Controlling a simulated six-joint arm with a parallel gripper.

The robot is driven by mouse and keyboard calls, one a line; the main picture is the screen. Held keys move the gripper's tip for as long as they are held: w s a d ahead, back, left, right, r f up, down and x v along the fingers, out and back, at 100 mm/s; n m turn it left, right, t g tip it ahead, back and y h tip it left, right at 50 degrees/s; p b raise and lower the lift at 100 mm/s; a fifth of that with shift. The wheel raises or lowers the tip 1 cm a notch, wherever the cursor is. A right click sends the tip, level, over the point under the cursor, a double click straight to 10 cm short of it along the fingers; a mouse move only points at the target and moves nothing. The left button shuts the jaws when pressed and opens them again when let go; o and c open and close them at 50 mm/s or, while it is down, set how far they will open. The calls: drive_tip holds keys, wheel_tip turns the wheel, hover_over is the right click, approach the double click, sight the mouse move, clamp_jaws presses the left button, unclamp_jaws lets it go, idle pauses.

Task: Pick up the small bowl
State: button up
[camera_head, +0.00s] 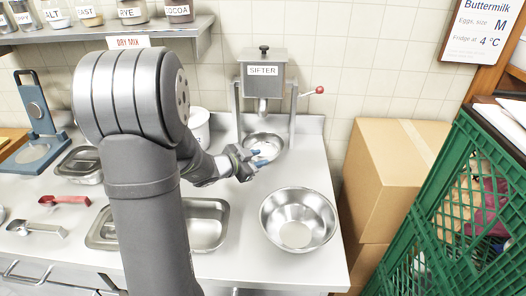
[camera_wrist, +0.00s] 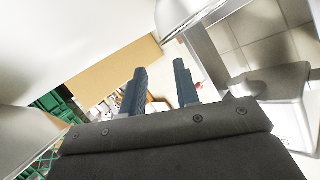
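The small bowl (camera_head: 272,141) is steel and stands under the spout of the sifter (camera_head: 263,75) on the steel worktop. My gripper (camera_head: 256,157) is at the bowl's front left, with its fingertips overlapping the near rim in the head view. Whether they touch the bowl cannot be told. In the wrist view, my gripper's two dark fingers (camera_wrist: 160,88) are apart, with background visible between them and nothing clearly held. The bowl's near left side is partly hidden by my gripper. I cannot pick out the bowl for certain in the wrist view.
A larger steel bowl (camera_head: 297,246) stands at the front right. A rectangular steel pan (camera_head: 212,230) is left of it, partly behind my arm. Cardboard boxes (camera_head: 385,180) and a green crate (camera_head: 455,215) stand right.

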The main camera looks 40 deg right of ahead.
sight(274, 154)
drive_tip(key=x, duration=0.8)
drive_tip(key=shift+w+d+f, duration=0.1)
drive_tip(key=shift+w+d, duration=0.2)
drive_tip(key=shift+d, duration=0.05)
drive_tip(key=shift+c, duration=0.4)
clamp_jaws()
